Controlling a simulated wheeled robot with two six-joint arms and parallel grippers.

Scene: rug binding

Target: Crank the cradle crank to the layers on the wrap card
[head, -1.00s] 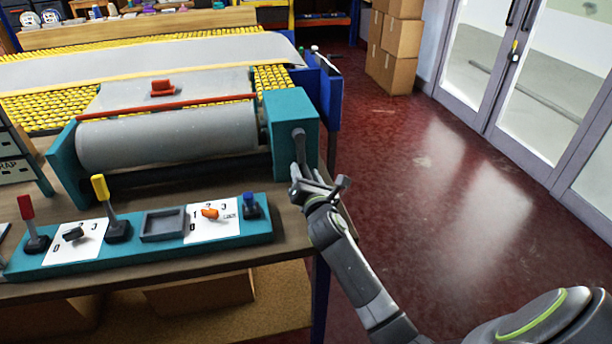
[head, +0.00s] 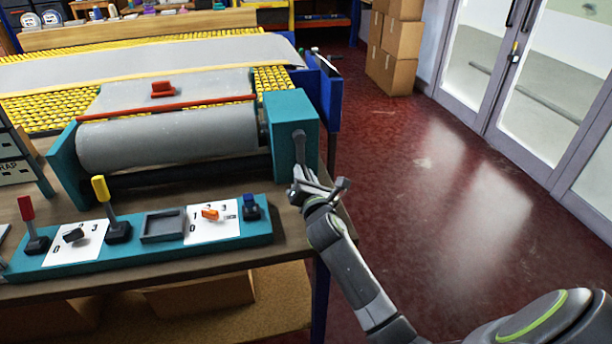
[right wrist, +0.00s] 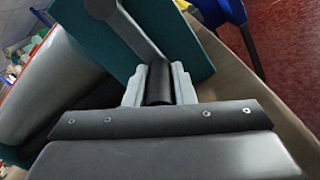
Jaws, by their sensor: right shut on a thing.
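The cradle (head: 291,125) is a teal frame with a grey roll (head: 165,138) between its ends, on the bench. The dark crank (head: 299,148) is on its right end, its arm hanging down. My right gripper (head: 300,182) is shut on the crank's handle; in the right wrist view the dark grip (right wrist: 159,82) sits between my two pale fingers. The wrap card (head: 13,170) is at the left edge, partly cut off; its layer marks cannot be read in full. My left gripper is not in view.
A teal control panel (head: 150,252) runs along the bench front, with a red lever (head: 27,209), a yellow lever (head: 101,190), two dials and a blue switch (head: 250,203). Cardboard boxes (head: 397,45) stand at the back. The red floor right of the bench is clear.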

